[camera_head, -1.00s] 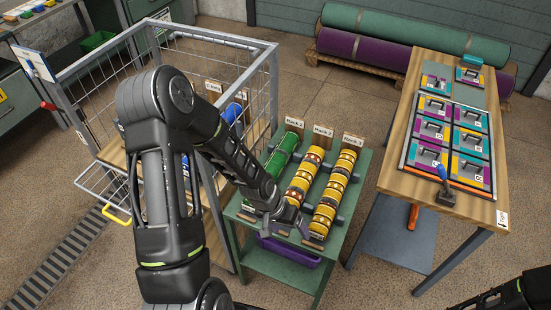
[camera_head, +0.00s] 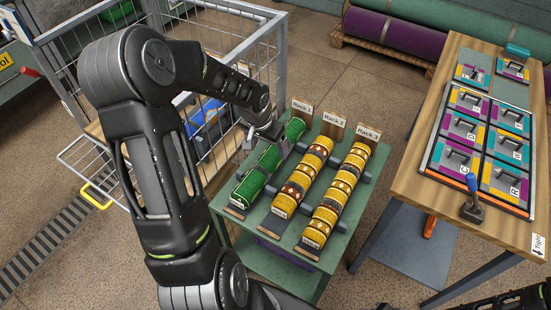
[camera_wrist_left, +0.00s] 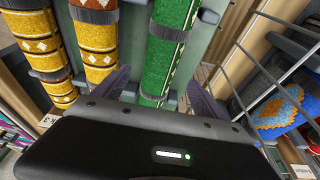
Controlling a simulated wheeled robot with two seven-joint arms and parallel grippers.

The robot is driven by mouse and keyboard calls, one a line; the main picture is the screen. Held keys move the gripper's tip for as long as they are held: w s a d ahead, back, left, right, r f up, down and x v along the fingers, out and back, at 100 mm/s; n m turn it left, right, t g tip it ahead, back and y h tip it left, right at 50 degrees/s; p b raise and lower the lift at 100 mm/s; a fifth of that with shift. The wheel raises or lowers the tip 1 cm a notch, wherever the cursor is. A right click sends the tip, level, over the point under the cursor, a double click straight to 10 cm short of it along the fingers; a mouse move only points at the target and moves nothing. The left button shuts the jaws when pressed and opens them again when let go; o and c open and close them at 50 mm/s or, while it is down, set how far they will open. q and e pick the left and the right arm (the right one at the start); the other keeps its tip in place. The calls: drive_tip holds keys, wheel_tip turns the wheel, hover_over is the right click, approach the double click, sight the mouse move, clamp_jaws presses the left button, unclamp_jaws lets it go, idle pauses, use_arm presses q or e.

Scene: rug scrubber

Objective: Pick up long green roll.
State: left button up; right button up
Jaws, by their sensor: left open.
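A long green roll (camera_head: 256,178) with a patterned band lies on the Rack 1 supports of the green table, left of the yellow patterned rolls. In the left wrist view the green roll (camera_wrist_left: 163,62) runs up the middle, crossed by a dark grey bracket. My left gripper (camera_head: 266,146) is open over the upper part of this roll. In the left wrist view its fingers (camera_wrist_left: 158,85) stand on either side of the roll, with nothing gripped. Part of my right arm shows at the bottom right edge; its jaws cannot be made out.
Yellow patterned rolls lie on Rack 2 (camera_head: 303,178) and Rack 3 (camera_head: 340,200), close beside the green one. A wire cart (camera_head: 205,55) stands to the left. A wooden table (camera_head: 425,190) with coloured panels stands right. Large rolls (camera_head: 390,30) lie at the back.

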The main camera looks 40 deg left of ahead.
sight(270, 154)
use_arm(q)
drive_tip(key=shift+s+r, duration=0.1)
drive_tip(key=shift+s, duration=0.1)
drive_tip(key=shift+x, duration=1.35)
drive_tip(key=shift+p+x, duration=0.35)
drive_tip(key=shift+x, duration=2.3)
drive_tip(key=shift+s+d, duration=0.1)
drive_tip(key=shift+s, duration=0.05)
clamp_jaws()
